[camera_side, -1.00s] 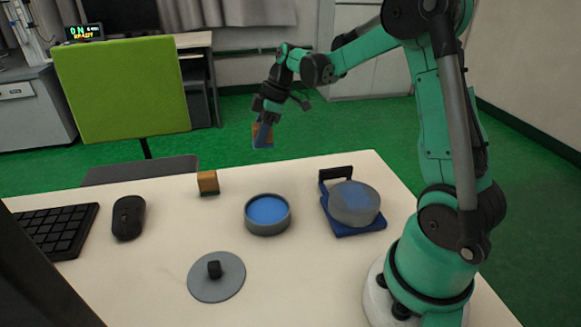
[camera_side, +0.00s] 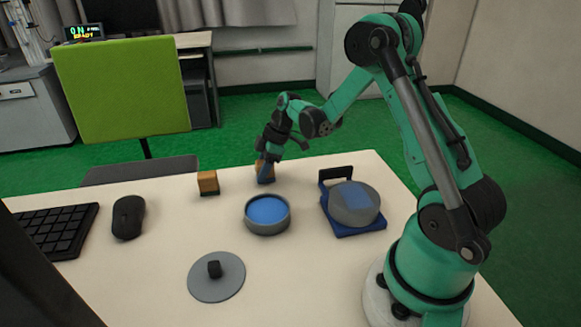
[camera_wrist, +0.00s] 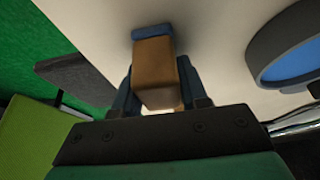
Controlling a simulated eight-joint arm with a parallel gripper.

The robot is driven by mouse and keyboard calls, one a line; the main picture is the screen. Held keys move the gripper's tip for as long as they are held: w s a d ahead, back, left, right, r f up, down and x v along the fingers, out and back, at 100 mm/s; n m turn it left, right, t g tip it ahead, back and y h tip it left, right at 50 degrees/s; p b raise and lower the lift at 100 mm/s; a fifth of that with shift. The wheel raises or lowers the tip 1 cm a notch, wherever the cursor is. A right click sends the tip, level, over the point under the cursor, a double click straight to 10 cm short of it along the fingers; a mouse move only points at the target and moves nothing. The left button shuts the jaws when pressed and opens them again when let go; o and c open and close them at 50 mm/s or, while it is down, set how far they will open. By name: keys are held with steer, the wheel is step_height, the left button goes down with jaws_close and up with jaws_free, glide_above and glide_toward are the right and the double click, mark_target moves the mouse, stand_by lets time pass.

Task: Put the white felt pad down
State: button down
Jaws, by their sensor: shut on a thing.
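My gripper (camera_side: 266,172) is shut on a wooden block (camera_wrist: 155,80) with a blue pad (camera_wrist: 152,31) on its far end; I see no white pad there. In the side view the held block (camera_side: 260,167) is over the back edge area of the table, pad end down. In the wrist view the blue end is close to the pale tabletop, and whether it touches cannot be told. A similar wooden block (camera_side: 207,182) with a dark base stands on the table to the left.
A grey round dish with blue inside (camera_side: 267,224) is in front of the gripper. A blue stand with a translucent disc (camera_side: 353,207) is at right. A grey lid (camera_side: 216,286), mouse (camera_side: 128,217) and keyboard (camera_side: 48,229) lie on the table (camera_side: 150,270).

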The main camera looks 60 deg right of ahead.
steer(key=shift+c, duration=2.4)
jaws_free()
steer(key=v, duration=1.2)
steer(key=s+a+r+m+t+h, duration=0.1)
steer(key=s+a+m, duration=0.3)
steer(key=a, duration=0.4)
steer(key=s+a+r+m+t+h, duration=0.1)
steer(key=s+a+m+t+h, duration=0.1)
steer(key=a, duration=0.6)
steer(key=shift+s+a+m+t, duration=0.25)
steer(key=shift+s+m+t, duration=0.25)
steer(key=shift+s+m, duration=0.75)
steer(key=shift+w+r+m, duration=0.1)
steer(key=shift+w+m, duration=0.15)
steer(key=shift+w, duration=0.05)
